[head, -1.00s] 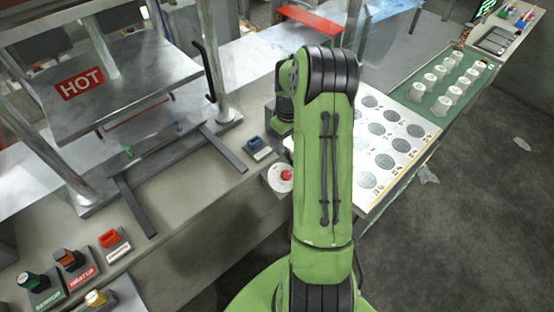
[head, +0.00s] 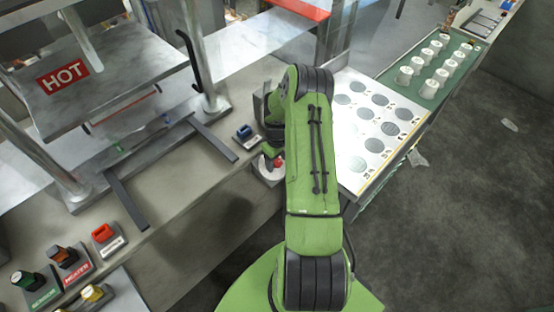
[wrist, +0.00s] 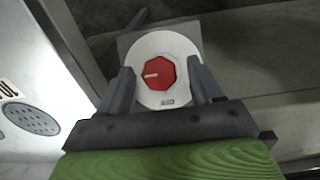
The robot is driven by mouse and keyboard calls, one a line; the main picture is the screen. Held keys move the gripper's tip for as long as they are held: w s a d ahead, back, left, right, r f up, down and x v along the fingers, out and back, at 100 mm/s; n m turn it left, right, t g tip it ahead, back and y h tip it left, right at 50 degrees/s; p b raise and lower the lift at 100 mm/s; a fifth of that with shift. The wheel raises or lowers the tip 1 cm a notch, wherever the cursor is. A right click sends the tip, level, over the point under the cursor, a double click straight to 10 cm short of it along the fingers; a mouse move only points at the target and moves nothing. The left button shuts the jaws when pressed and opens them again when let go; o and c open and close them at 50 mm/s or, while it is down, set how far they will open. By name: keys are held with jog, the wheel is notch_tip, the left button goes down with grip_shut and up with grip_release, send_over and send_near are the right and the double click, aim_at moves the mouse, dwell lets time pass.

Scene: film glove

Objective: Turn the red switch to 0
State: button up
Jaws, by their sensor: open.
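The red switch (wrist: 159,73) is an eight-sided knob on a white round plate (wrist: 181,48), with a white mark pointing left in the wrist view. A small label at the plate's lower edge is too small to read. In the head view the red switch (head: 278,163) shows beside my green arm, partly hidden by it. My gripper (wrist: 160,66) is open, with one finger on each side of the knob. In the head view my gripper (head: 271,153) is dark and mostly hidden by the arm.
A blue switch (head: 244,131) sits just behind. Red (head: 103,232), orange, green and yellow switches stand at the front left. The press marked HOT (head: 62,75) is at the left. A white panel with dark discs (head: 353,187) is right of my arm.

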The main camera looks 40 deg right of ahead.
jog(key=c, duration=1.1)
jog(key=shift+o, duration=0.2)
jog(key=n+h+b, duration=0.1)
jog(key=b, duration=0.1)
jog(key=n+b, duration=0.1)
jog(key=n, duration=0.1)
jog(key=shift+a+f+h+b, duration=0.15)
jog(key=shift+h+b, duration=0.2)
jog(key=shift+h, duration=0.05)
jog(key=n+h+b, duration=0.1)
jog(key=n+b, duration=0.1)
jog(key=n+t+h+b, duration=0.1)
jog(key=n+b, duration=0.1)
jog(key=b, duration=0.1)
jog(key=shift+a+n+t, duration=0.2)
jog(key=shift+n+t, duration=0.1)
jog(key=shift+n, duration=0.1)
jog(key=n+b, duration=0.1)
jog(key=n+t+h+b, duration=0.1)
jog(key=n+b, duration=0.1)
jog(key=n+t+b, duration=0.1)
jog(key=b, duration=0.1)
jog(key=shift+s+f+n+h, duration=0.15)
jog(key=shift+s+n+h, duration=0.1)
jog(key=shift+n+h, duration=0.15)
jog(key=shift+s+a+n+t+b, duration=0.15)
jog(key=shift+n+t+b, duration=0.75)
jog(key=shift+n+b, duration=0.7)
jog(key=shift+n+h, duration=0.3)
